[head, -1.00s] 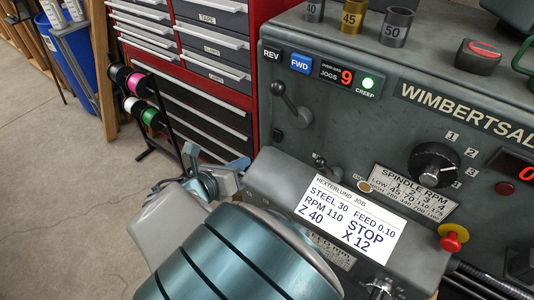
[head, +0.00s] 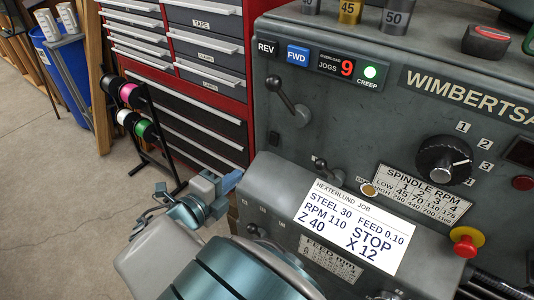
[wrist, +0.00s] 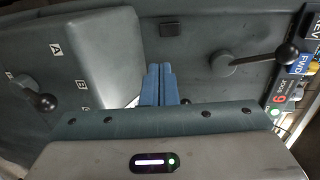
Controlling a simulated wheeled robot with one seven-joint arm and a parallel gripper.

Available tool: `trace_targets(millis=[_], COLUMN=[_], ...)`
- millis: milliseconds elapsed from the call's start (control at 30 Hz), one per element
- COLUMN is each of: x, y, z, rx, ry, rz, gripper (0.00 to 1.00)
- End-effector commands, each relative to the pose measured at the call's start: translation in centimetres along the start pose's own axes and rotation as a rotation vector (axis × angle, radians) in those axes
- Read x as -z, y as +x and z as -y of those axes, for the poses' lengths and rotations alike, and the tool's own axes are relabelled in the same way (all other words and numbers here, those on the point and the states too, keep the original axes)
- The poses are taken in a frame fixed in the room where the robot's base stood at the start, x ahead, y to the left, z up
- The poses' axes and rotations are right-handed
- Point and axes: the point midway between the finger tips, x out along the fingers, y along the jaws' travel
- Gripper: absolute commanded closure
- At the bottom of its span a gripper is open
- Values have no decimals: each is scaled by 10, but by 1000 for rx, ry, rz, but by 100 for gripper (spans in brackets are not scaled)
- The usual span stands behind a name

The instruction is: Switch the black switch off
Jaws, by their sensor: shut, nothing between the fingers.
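No part is labelled as the black switch, so I cannot tell for sure which one it is. A black rotary dial (head: 444,160) with a white mark sits on the machine's front among the numbers 1, 2 and 3. My gripper (head: 236,179) is at the left end of the machine's ledge, well left of the dial. In the wrist view its blue fingers (wrist: 158,84) are together and empty in front of the ledge and panel.
A black-knobbed lever (head: 290,103) and a smaller lever (head: 328,172) project from the panel. A red stop button (head: 465,243) is at lower right. A red-topped block (head: 486,41) sits on the machine. A tool cabinet (head: 210,70) and spool rack (head: 145,125) stand left; floor is open there.

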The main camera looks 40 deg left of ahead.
Motion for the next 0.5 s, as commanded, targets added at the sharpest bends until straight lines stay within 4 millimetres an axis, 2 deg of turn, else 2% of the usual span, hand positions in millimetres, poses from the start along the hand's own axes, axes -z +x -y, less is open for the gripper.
trace_targets(millis=[267, 367, 500], x=[0, 0, 1], y=[2, 11, 35], z=[0, 0, 0], rx=[0, 2, 1], ry=[2, 1, 1], rz=[-1, -2, -5], gripper=[100, 100, 100])
